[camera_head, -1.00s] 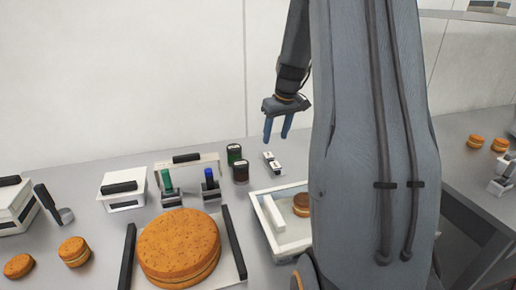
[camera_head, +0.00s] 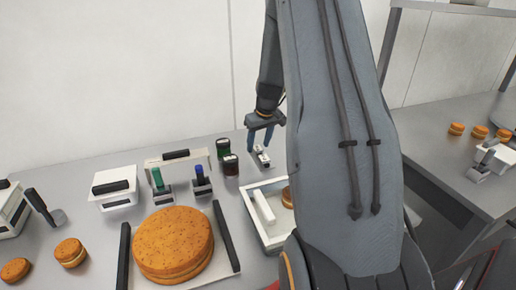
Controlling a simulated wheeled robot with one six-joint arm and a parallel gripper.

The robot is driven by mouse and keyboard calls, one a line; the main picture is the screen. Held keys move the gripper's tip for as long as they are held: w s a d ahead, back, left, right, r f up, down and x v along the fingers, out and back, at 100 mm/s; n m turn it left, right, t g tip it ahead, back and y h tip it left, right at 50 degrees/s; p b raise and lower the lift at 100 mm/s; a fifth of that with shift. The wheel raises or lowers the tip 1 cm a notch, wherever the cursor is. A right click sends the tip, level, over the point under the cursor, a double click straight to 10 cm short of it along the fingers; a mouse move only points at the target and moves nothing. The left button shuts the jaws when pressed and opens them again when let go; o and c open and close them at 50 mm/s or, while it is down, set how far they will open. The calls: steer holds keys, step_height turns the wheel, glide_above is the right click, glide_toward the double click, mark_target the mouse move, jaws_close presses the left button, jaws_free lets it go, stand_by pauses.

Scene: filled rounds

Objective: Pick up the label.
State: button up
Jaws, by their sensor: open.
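A small white piece with dark marks, which looks like the label (camera_head: 262,157), lies on the grey counter at the back, right of two dark jars. It is too small to read, and I cannot tell whether it is one piece or two. Nothing shows held between the fingers.
A green-lidded jar (camera_head: 223,149) and a dark jar (camera_head: 231,165) stand close on the left. A white tray (camera_head: 256,226) lies in front, partly hidden by my arm. A large filled round (camera_head: 172,244) sits on a board further left. The back wall is close behind.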

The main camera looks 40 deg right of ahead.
steer(key=c, duration=0.8)
